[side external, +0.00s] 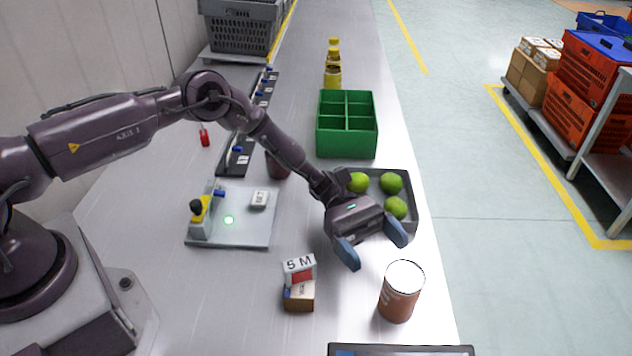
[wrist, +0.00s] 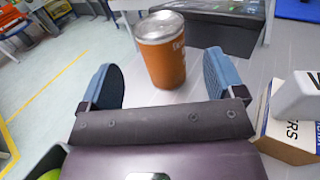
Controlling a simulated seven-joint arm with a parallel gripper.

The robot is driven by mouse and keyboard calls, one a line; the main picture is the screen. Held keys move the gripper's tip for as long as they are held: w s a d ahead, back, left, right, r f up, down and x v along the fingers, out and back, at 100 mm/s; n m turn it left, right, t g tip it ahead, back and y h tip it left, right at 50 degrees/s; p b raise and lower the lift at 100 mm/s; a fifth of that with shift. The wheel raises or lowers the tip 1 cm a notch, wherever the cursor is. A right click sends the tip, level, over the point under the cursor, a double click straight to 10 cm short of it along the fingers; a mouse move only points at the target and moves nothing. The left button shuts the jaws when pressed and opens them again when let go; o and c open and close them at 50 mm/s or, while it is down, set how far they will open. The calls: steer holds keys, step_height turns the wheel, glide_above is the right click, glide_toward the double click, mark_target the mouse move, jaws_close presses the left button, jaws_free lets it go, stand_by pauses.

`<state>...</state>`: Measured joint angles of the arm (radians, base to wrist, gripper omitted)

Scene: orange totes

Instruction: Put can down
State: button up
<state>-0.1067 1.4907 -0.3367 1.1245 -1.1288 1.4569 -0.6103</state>
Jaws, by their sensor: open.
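An orange-brown can (side external: 400,291) with a pale top stands upright on the grey table near its right edge in the side view. It also shows in the wrist view (wrist: 165,55), beyond and between the fingertips. My gripper (side external: 376,249) is open and empty, behind the can in the side view. Its two blue fingers show apart in the wrist view (wrist: 165,85), with a gap between them and the can.
A small box (side external: 299,293) topped by a white "S M" block (side external: 299,264) stands left of the can. A dark tray (side external: 408,183) with green fruit (side external: 391,183) lies behind my gripper, and a green divided crate (side external: 346,148) stands farther back. A dark-edged screen or tray (side external: 400,349) lies in front.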

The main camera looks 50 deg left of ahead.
steer(key=s+a+r+m+t+y, duration=0.1)
steer(key=s+a+r+m+y, duration=0.25)
steer(key=r, duration=0.35)
steer(key=s+a+r+m+y, duration=0.2)
steer(key=r+m+y, duration=0.15)
steer(key=r, duration=0.35)
steer(key=s+a+r+m+t+y, duration=0.1)
steer(key=s+a+r+m+y, duration=0.25)
steer(key=r, duration=0.45)
steer(key=s+a+r+m+t+y, duration=0.2)
steer(key=s+a+r+t+y, duration=0.1)
steer(key=s+a, duration=0.3)
steer(key=s+a+r+m+t+y, duration=0.3)
steer(key=s+a, duration=0.3)
steer(key=s, duration=0.3)
steer(key=shift+s+r+t+y, duration=0.3)
steer(key=shift+r+t+y, duration=0.3)
steer(key=shift+t, duration=0.2)
steer(key=shift+r, duration=0.1)
